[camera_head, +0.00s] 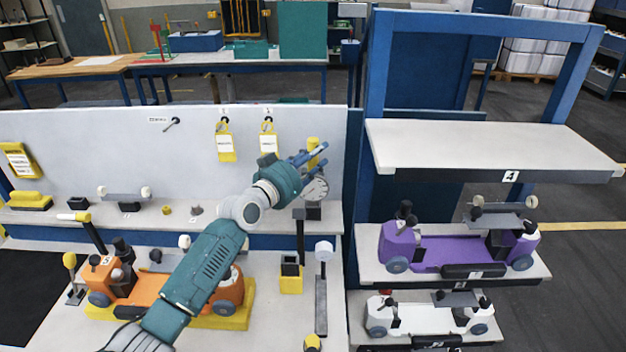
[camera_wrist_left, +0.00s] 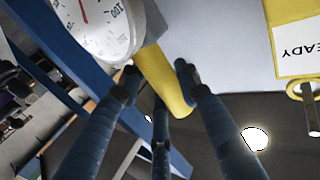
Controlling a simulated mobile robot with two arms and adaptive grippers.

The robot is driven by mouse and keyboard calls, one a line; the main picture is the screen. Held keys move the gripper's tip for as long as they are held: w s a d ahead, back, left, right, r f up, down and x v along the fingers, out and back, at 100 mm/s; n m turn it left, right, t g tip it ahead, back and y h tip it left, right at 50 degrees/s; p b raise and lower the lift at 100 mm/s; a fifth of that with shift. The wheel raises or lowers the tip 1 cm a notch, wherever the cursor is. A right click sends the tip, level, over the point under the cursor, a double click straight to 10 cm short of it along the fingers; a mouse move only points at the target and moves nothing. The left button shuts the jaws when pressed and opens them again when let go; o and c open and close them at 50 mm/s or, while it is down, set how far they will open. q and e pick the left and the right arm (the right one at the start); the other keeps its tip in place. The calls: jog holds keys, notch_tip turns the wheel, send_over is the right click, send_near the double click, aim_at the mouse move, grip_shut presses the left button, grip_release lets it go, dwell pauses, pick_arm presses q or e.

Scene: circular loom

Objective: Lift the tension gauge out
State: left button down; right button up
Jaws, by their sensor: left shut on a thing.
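The tension gauge shows a round white dial (camera_head: 315,190) with a yellow grip (camera_head: 313,146) rising above it. It stands upright over a dark block (camera_head: 313,211) on the back ledge. In the left wrist view its dial (camera_wrist_left: 100,25) and yellow grip (camera_wrist_left: 165,80) are close up. My left gripper (camera_head: 316,157) is shut on the yellow grip, its blue fingers (camera_wrist_left: 158,78) around it. I cannot tell whether the gauge's bottom is clear of the block. My right gripper is not in view.
Yellow tags (camera_head: 225,146) hang on the white panel left of the gauge. A dark post (camera_head: 300,235) and a white-topped stand (camera_head: 322,285) are in front. A blue shelf rack (camera_head: 378,75) is close on the right. An orange carriage (camera_head: 113,280) lies below my arm.

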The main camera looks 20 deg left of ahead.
aim_at(315, 135)
pick_arm(q)
jog(key=shift+r, duration=0.5)
notch_tip(315, 135, up, 6)
jog(key=p, duration=0.5)
jog(key=shift+f, duration=0.2)
